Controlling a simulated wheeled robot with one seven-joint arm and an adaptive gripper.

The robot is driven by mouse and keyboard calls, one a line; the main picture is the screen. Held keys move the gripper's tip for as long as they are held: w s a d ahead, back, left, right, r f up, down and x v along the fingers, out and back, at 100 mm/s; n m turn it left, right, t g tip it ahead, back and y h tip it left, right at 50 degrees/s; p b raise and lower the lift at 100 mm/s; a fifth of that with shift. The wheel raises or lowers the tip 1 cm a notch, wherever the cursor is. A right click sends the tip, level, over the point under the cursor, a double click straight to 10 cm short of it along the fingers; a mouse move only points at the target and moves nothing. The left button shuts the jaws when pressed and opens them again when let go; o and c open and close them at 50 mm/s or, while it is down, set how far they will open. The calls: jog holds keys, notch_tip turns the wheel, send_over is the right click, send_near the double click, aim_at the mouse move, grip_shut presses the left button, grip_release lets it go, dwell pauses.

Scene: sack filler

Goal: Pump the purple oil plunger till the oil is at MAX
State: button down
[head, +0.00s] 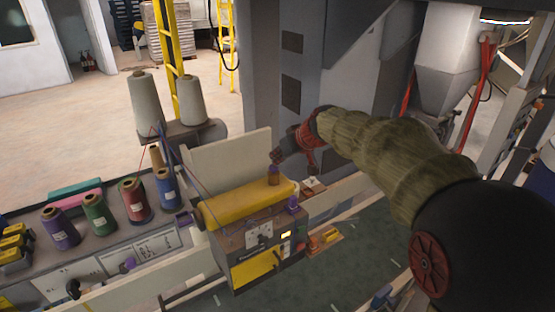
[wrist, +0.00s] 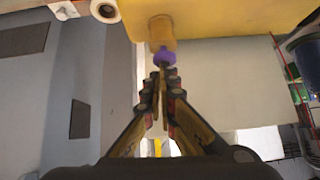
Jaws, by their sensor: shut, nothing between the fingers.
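The purple oil plunger (wrist: 165,56) sits on top of an amber oil reservoir (wrist: 162,33), which stands on the yellow machine cover. In the head view the reservoir (head: 273,178) is small and upright on the cover's far right part. My gripper (wrist: 164,72) is shut and empty, its fingertips at the plunger's top; I cannot tell whether they touch it. In the head view my gripper (head: 275,160) comes down from the upper right, right above the reservoir, and partly hides the plunger. The oil level and any MAX mark are too small to read.
The yellow cover (head: 238,203) tops a control box (head: 258,242) with switches and a lit display. Another purple knob (head: 292,203) is close by on the right. Thread cones and several coloured spools (head: 135,200) stand to the left. A pale panel (head: 230,160) rises behind.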

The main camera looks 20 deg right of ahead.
jog(key=shift+f+b, duration=0.35)
jog(key=shift+f, duration=0.2)
jog(key=shift+r, duration=0.1)
notch_tip(320, 180, up, 5)
jog(key=p, duration=0.3)
jog(key=shift+w, duration=0.15)
jog(key=v, duration=0.9)
jog(key=shift+s+d, duration=0.2)
jog(key=shift+s, duration=0.2)
dwell(0.3)
